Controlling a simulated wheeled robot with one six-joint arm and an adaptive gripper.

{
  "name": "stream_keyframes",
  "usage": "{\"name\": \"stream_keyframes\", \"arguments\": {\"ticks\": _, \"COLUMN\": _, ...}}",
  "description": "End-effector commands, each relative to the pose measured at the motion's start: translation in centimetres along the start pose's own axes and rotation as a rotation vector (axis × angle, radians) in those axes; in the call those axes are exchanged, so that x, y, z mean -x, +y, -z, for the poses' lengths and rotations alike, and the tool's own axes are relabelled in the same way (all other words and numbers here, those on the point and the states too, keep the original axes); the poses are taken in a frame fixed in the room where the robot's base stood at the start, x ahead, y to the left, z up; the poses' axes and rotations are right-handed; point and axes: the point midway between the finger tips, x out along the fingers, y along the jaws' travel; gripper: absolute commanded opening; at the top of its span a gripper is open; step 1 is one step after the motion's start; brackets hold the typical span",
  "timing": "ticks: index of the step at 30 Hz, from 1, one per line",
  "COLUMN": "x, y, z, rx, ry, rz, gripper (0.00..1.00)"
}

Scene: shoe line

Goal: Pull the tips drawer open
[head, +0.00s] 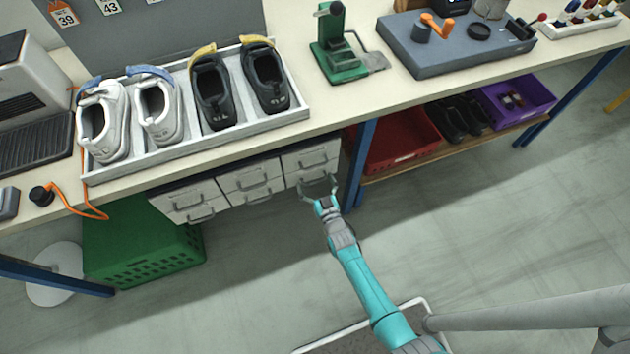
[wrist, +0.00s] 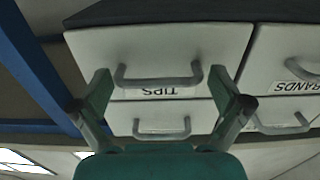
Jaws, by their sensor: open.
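The tips drawer (wrist: 160,50) has a light grey front, a grey bar handle (wrist: 158,80) and a TIPS label that reads upside down in the wrist view. It looks shut. In the head view it seems to be the lower drawer of the right column, partly behind my gripper (head: 318,188). My gripper is open and empty, and it also shows in the wrist view (wrist: 164,97). Its fingers lie to either side of the handle in the picture. I cannot tell how much gap is left to the handle.
A blue bench leg (head: 360,165) stands close to the right of the drawers. Other drawers (head: 250,180) sit to the left, with a green crate (head: 145,250) past them. A shoe tray (head: 200,140) is on the bench above. The floor in front is mostly clear.

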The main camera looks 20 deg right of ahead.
Motion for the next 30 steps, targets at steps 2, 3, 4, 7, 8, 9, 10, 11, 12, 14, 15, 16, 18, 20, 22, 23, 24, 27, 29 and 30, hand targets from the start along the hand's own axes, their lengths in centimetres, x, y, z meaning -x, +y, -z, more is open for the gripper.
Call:
{"name": "stream_keyframes", "arguments": {"ticks": 2, "x": 0.0, "y": 0.0, "z": 0.0, "rx": 0.000, "ry": 0.000, "rz": 0.000, "gripper": 1.00}}
{"name": "stream_keyframes", "arguments": {"ticks": 3, "x": 0.0, "y": 0.0, "z": 0.0, "rx": 0.000, "ry": 0.000, "rz": 0.000, "gripper": 1.00}}
{"name": "stream_keyframes", "arguments": {"ticks": 4, "x": 0.0, "y": 0.0, "z": 0.0, "rx": 0.000, "ry": 0.000, "rz": 0.000, "gripper": 1.00}}
{"name": "stream_keyframes", "arguments": {"ticks": 7, "x": 0.0, "y": 0.0, "z": 0.0, "rx": 0.000, "ry": 0.000, "rz": 0.000, "gripper": 0.75}}
{"name": "stream_keyframes", "arguments": {"ticks": 8, "x": 0.0, "y": 0.0, "z": 0.0, "rx": 0.000, "ry": 0.000, "rz": 0.000, "gripper": 0.68}}
{"name": "stream_keyframes", "arguments": {"ticks": 9, "x": 0.0, "y": 0.0, "z": 0.0, "rx": 0.000, "ry": 0.000, "rz": 0.000, "gripper": 0.57}}
{"name": "stream_keyframes", "arguments": {"ticks": 10, "x": 0.0, "y": 0.0, "z": 0.0, "rx": 0.000, "ry": 0.000, "rz": 0.000, "gripper": 0.50}}
{"name": "stream_keyframes", "arguments": {"ticks": 11, "x": 0.0, "y": 0.0, "z": 0.0, "rx": 0.000, "ry": 0.000, "rz": 0.001, "gripper": 0.42}}
{"name": "stream_keyframes", "arguments": {"ticks": 12, "x": 0.0, "y": 0.0, "z": 0.0, "rx": 0.000, "ry": 0.000, "rz": 0.001, "gripper": 0.33}}
{"name": "stream_keyframes", "arguments": {"ticks": 14, "x": 0.0, "y": -0.1, "z": 0.0, "rx": 0.001, "ry": 0.000, "rz": 0.001, "gripper": 0.29}}
{"name": "stream_keyframes", "arguments": {"ticks": 15, "x": 0.0, "y": -0.1, "z": 0.0, "rx": 0.001, "ry": 0.000, "rz": 0.001, "gripper": 0.29}}
{"name": "stream_keyframes", "arguments": {"ticks": 16, "x": 0.1, "y": -0.1, "z": 0.0, "rx": 0.001, "ry": 0.000, "rz": 0.001, "gripper": 0.29}}
{"name": "stream_keyframes", "arguments": {"ticks": 18, "x": 0.4, "y": -0.1, "z": 0.0, "rx": 0.001, "ry": 0.000, "rz": 0.001, "gripper": 0.29}}
{"name": "stream_keyframes", "arguments": {"ticks": 20, "x": 0.9, "y": -0.1, "z": 0.0, "rx": 0.001, "ry": 0.000, "rz": 0.002, "gripper": 0.29}}
{"name": "stream_keyframes", "arguments": {"ticks": 22, "x": 1.8, "y": -0.1, "z": 0.0, "rx": 0.001, "ry": -0.001, "rz": 0.002, "gripper": 0.29}}
{"name": "stream_keyframes", "arguments": {"ticks": 23, "x": 2.2, "y": -0.1, "z": -0.1, "rx": 0.001, "ry": -0.001, "rz": 0.002, "gripper": 0.29}}
{"name": "stream_keyframes", "arguments": {"ticks": 24, "x": 2.9, "y": -0.1, "z": 0.0, "rx": 0.001, "ry": -0.001, "rz": 0.002, "gripper": 0.29}}
{"name": "stream_keyframes", "arguments": {"ticks": 27, "x": 5.0, "y": -0.1, "z": -0.1, "rx": 0.001, "ry": -0.002, "rz": 0.002, "gripper": 0.29}}
{"name": "stream_keyframes", "arguments": {"ticks": 29, "x": 6.4, "y": -0.1, "z": -0.1, "rx": 0.002, "ry": -0.002, "rz": 0.003, "gripper": 0.29}}
{"name": "stream_keyframes", "arguments": {"ticks": 30, "x": 7.4, "y": -0.1, "z": -0.1, "rx": 0.002, "ry": -0.002, "rz": 0.003, "gripper": 0.29}}
